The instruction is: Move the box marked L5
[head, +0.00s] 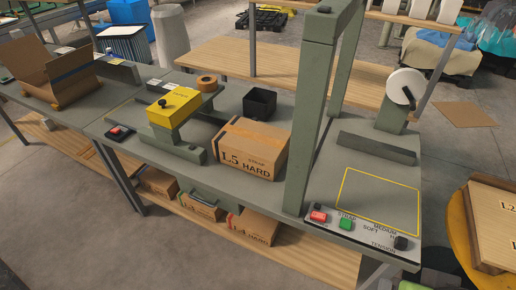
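The cardboard box marked L5 (250,148) sits upright on the grey-green workbench (225,205). Its front also reads "STRAP" and "HARD". It stands just left of the near post of a tall green arch frame (312,110), between that post and a yellow-topped device. A yellow outlined rectangle (376,203) on the bench lies right of the arch and is empty. My gripper is not in view.
A control panel with red (319,216) and green (346,224) buttons and a black tension knob (401,243) lines the bench's front right. A black bin (260,102) stands behind the box. Several cartons (254,226) sit on the lower shelf.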

